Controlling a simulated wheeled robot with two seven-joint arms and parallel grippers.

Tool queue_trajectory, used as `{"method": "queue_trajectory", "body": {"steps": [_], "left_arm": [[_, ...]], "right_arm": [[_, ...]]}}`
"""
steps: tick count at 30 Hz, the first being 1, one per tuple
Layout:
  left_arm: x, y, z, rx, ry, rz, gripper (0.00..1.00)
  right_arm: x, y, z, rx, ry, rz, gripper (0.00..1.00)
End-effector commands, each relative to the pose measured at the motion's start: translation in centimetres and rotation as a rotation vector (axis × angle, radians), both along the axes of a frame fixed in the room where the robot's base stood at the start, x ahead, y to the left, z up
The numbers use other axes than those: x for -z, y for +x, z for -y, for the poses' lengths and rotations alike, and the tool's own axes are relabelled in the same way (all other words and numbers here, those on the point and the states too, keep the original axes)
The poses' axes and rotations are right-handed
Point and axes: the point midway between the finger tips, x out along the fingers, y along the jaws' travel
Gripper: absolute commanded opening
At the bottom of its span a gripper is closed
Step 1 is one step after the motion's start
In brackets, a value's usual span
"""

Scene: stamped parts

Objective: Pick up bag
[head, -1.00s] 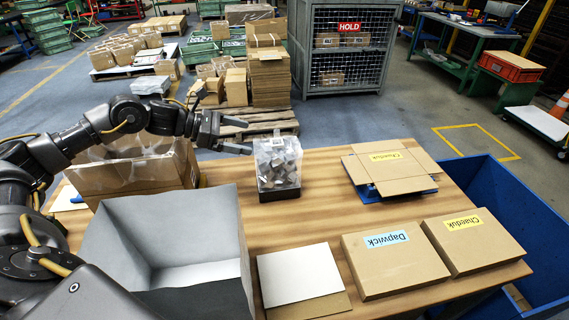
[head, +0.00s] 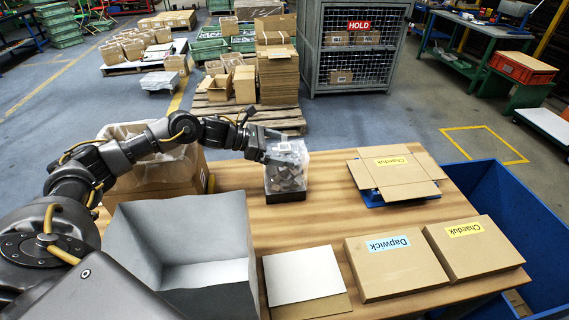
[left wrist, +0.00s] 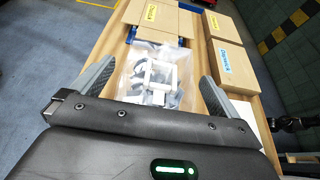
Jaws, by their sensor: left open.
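A clear plastic bag (head: 284,172) of grey metal parts stands upright in a dark shallow base on the wooden table. It also shows in the left wrist view (left wrist: 158,68), with a white label on its front. My left gripper (head: 276,149) is at the upper part of the bag, on its left side. In the left wrist view its two fingers (left wrist: 155,85) are spread wide, one on each side of the bag. Whether either finger touches the plastic cannot be told. My right gripper does not show clearly in the head view.
A grey open bin (head: 190,277) stands at the front left, with a lined cardboard box (head: 160,182) behind it. Flat boxes labelled Dapwick (head: 397,270) and Chaeduk (head: 478,251) lie at the right. An open carton (head: 395,178) sits behind them. A blue bin (head: 515,195) is beyond the table's right edge.

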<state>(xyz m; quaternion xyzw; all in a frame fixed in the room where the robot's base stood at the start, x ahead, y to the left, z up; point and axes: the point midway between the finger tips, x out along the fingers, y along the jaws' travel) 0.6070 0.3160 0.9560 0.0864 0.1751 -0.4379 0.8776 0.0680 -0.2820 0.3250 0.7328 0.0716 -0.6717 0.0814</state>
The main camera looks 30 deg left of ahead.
Motion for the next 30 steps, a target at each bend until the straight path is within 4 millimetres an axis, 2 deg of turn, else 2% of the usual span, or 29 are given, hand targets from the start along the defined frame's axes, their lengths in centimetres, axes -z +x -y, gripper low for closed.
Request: {"method": "queue_trajectory", "body": {"steps": [5, 11, 30], "left_arm": [[0.5, 0.7, 0.9, -0.001, 0.000, 0.000, 1.00], [0.5, 0.7, 0.9, -0.001, 0.001, 0.001, 1.00], [0.5, 0.7, 0.8, -0.001, 0.001, 0.001, 0.16]], "right_arm": [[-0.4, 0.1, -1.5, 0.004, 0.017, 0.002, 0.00], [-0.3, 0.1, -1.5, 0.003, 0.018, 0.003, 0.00], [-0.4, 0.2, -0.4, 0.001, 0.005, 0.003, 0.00]]}}
